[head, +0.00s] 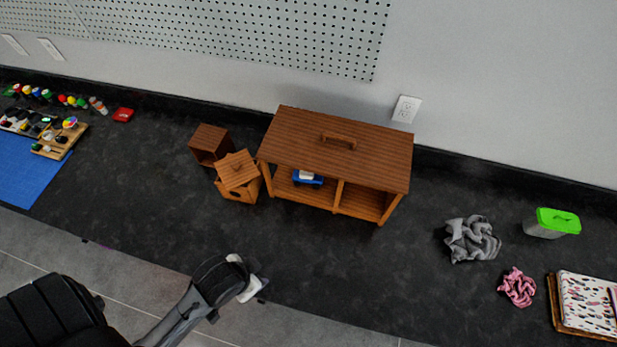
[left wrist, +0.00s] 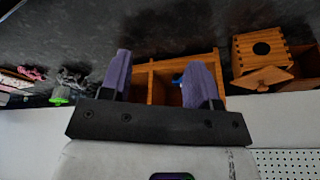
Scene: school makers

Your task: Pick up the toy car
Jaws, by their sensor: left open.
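A small blue and white toy car (head: 307,178) sits in the left compartment of a wooden toy bench (head: 335,145) with two open compartments and a handle on its lid. In the left wrist view only a bit of the blue car (left wrist: 177,79) shows, partly hidden by a finger. My left gripper (head: 256,288) is at the counter's front edge, in front of the bench and apart from it. In the left wrist view, its two purple fingers (left wrist: 160,78) are spread with nothing held between them. My right gripper is not in view.
A wooden box with a tilted lid (head: 238,175) and a small open wooden box (head: 209,143) stand left of the bench. Grey cloth (head: 472,240), pink cloth (head: 517,287) and a green-lidded container (head: 551,223) lie right. The dark counter before the bench is clear.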

